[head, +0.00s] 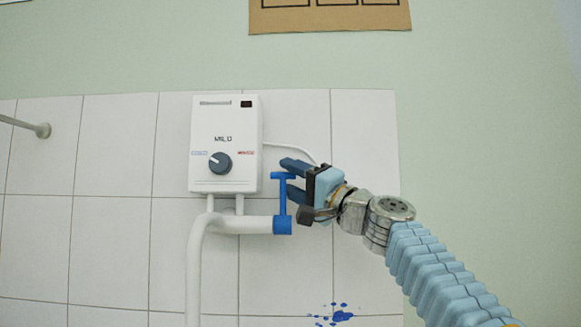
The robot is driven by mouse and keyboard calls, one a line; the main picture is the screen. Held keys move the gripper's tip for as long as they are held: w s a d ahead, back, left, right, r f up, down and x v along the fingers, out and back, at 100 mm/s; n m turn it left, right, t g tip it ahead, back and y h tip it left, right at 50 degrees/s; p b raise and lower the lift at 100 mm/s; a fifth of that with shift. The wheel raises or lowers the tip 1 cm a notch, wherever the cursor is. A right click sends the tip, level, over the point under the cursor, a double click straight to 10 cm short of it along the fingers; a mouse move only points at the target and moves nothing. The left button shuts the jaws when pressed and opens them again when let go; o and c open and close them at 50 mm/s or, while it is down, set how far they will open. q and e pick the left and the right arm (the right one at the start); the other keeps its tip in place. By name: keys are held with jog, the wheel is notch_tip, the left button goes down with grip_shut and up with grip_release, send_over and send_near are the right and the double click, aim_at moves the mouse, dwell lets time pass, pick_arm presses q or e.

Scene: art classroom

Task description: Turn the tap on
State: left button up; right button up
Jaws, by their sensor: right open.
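The tap is a white pipe (248,225) under a white wall heater, with a blue collar (282,225) at its right end and a blue T-shaped handle (282,177) standing upright on it. My right gripper (284,178) comes in from the right, with its two blue fingers pointing left and apart. The fingers are at the handle's crossbar, one above and one below it in the picture. I cannot tell whether they touch it. No water shows at the tap. My left gripper is not in view.
The white heater box (226,120) with a dark dial (220,163) is fixed to the tiled wall just left of the gripper. A white pipe (194,275) bends down below it. Blue splashes (338,316) mark the tiles at lower right. A metal rail (40,129) juts in at far left.

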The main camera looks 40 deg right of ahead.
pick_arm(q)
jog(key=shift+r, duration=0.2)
pick_arm(e)
jog(key=shift+w+a+r, duration=0.1)
jog(key=shift+w, duration=0.25)
grip_shut()
jog(key=shift+f+b, duration=0.25)
jog(key=shift+b, duration=0.15)
jog(key=n+y+b, duration=0.1)
jog(key=b, duration=0.1)
jog(key=a+f+n+y+b, duration=0.1)
jog(key=b, duration=0.2)
jog(key=shift+s+n+t, duration=0.4)
jog(key=shift+s+a+r+n+y+b, duration=0.3)
jog(key=shift+s+n+y+b, duration=0.2)
jog(key=shift+n+y, duration=0.35)
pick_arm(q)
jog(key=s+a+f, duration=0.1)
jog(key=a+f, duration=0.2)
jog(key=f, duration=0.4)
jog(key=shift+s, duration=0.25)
pick_arm(e)
jog(key=shift+s+a+r+n, duration=0.15)
jog(key=shift+s+a+n, duration=0.05)
jog(key=shift+n, duration=0.25)
